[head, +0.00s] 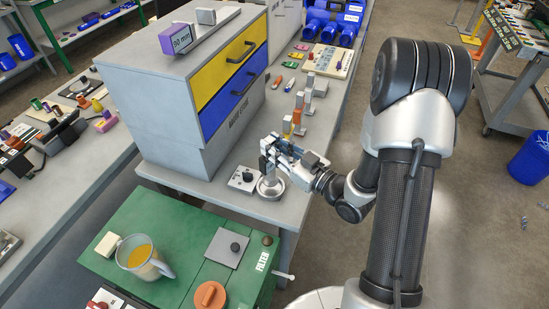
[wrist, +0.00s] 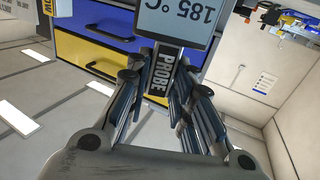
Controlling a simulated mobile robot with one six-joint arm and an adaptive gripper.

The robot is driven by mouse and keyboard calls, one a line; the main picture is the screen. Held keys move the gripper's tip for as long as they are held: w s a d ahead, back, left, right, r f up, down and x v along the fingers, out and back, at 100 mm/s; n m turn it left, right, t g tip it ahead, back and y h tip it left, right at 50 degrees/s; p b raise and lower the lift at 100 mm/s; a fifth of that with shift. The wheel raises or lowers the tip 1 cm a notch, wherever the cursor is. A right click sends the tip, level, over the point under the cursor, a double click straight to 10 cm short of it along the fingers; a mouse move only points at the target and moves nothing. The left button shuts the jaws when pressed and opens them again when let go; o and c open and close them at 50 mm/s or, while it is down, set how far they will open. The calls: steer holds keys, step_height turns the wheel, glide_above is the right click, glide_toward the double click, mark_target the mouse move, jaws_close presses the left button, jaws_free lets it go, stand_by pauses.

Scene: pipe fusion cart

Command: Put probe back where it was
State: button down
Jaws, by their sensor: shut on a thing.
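The probe (wrist: 157,82) is a dark grey stick with the word PROBE on it, between my gripper's fingers in the wrist view. A grey display (wrist: 178,20) reading 185 °C, upside down, is at its end. My gripper (head: 276,150) is shut on the probe above the grey bench's near end. In the head view the fingers hide most of the probe. A round metal base (head: 270,187) is just below my gripper. I cannot tell whether the probe touches it.
A small box with a black knob (head: 245,179) is left of the round base. The drawer cabinet (head: 160,115) stands close on the left. Several upright grey blocks (head: 308,100) line the bench behind my gripper.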

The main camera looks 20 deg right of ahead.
mark_target(270, 162)
steer(key=shift+f+b, duration=0.45)
steer(key=shift+f, duration=1.2)
steer(key=shift+f, duration=0.15)
steer(key=c, duration=1.4)
jaws_free()
